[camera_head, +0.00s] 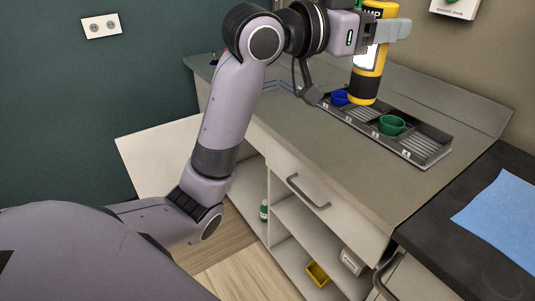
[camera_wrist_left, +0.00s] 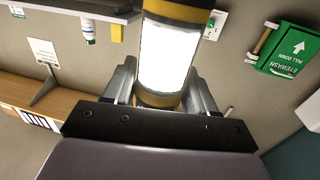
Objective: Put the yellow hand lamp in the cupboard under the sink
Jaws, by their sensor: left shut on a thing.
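The yellow hand lamp (camera_head: 367,85), a yellow and black cylinder with a white label, is upright above the counter in the head view. My left gripper (camera_head: 376,28) is shut around its upper part. The lamp (camera_wrist_left: 168,58) also fills the space between the left fingers (camera_wrist_left: 162,92) in the left wrist view. A cupboard under the counter (camera_head: 269,205) stands open below my left arm, with a pale door (camera_head: 155,152) swung out to the left. My arm hides part of its opening. I cannot make out a sink basin. My right gripper is not in view.
A grey sectioned tray (camera_head: 428,152) on the counter holds a blue cup (camera_head: 340,98) and a green cup (camera_head: 392,125). A blue sheet (camera_head: 500,215) lies on the dark worktop.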

